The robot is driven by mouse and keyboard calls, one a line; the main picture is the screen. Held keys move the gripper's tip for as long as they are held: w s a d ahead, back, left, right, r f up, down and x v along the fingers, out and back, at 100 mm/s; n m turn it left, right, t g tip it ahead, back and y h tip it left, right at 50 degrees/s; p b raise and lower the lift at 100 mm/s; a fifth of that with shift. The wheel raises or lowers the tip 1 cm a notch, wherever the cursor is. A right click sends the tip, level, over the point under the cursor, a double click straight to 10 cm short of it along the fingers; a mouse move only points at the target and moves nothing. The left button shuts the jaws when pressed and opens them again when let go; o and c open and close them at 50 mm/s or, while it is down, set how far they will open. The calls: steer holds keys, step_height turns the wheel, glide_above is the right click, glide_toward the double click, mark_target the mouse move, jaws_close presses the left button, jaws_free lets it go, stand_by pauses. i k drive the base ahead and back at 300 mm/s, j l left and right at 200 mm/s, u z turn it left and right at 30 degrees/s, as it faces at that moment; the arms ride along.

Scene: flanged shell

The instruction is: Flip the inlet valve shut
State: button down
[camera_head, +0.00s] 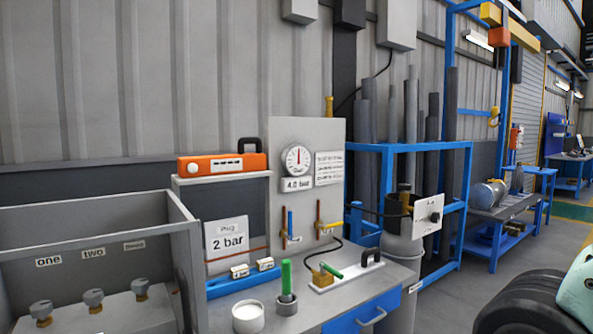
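A grey upright panel (307,134) stands at the back of the bench and carries two small brass valves. The left valve (284,238) has a blue lever (290,222) standing upright. Each has a small label whose words are too small to read, so I cannot tell which is the inlet valve. A round gauge (298,158) above them has a red needle pointing about straight up, over a "4.0 bar" plate (297,184). My gripper is not in view.
On the bench (345,302) stand a white cup (248,318), a green rod in a grey holder (287,303) and a white plate with a black handle (345,274). A "2 bar" sign (227,239) and an open-topped grey box (92,213) are left.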

mark_target(288, 235)
steer(key=i+u, duration=0.35)
steer(key=i, duration=0.15)
steer(key=i+l+u, duration=0.3)
steer(key=i, duration=0.2)
